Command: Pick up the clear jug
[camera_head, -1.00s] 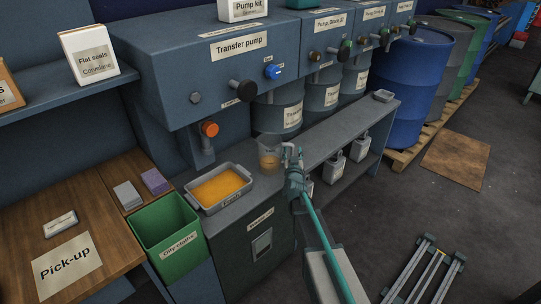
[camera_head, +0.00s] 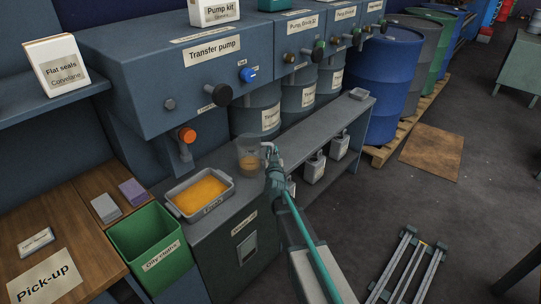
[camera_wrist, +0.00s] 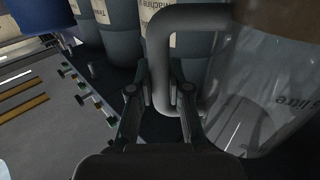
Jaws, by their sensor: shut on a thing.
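The clear jug (camera_head: 249,154) has amber liquid in its lower part and is upright at the end of the grey bench, just right of the orange-filled tray. It looks slightly raised off the bench top. My gripper (camera_head: 271,158) is at the jug's right side, shut on its handle. In the wrist view the grey handle (camera_wrist: 186,22) runs down between the fingers of my gripper (camera_wrist: 162,90). The jug's see-through wall (camera_wrist: 262,90) with printed marks fills the right side there. The jug's base is out of the wrist view.
The grey tray (camera_head: 213,204) of orange liquid is close left of the jug. An orange-knobbed spout (camera_head: 187,136) and the transfer pump housing (camera_head: 190,75) stand behind and above. A green bin (camera_head: 150,250) is at front left.

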